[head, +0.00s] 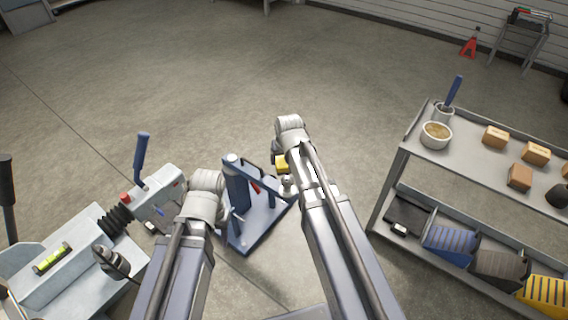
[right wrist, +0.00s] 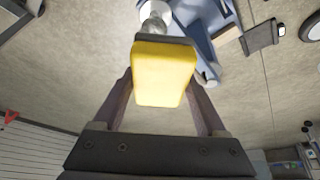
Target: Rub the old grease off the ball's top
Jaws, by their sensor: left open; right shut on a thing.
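A yellow block with a dark face, like a sponge or pad (right wrist: 165,75), is clamped between the fingers of my right gripper (right wrist: 164,95). It also shows in the head view (head: 282,163), just under the right wrist. A small shiny grey ball (head: 287,182) sits on the arm of a blue stand (head: 238,190). In the right wrist view the ball (right wrist: 154,22) is at the pad's dark end, partly covered by it; I cannot tell whether they touch. Grease on the ball's top is not discernible. My left gripper (head: 222,212) is left of the stand, open, its fingers mostly hidden.
A grey trailer coupling (head: 155,205) with a blue lever stands at left, with a green level (head: 52,258) on it. A shelf cart (head: 465,150) at right carries a tub of brown grease (head: 436,135), a cup with a blue-handled tool and small boxes.

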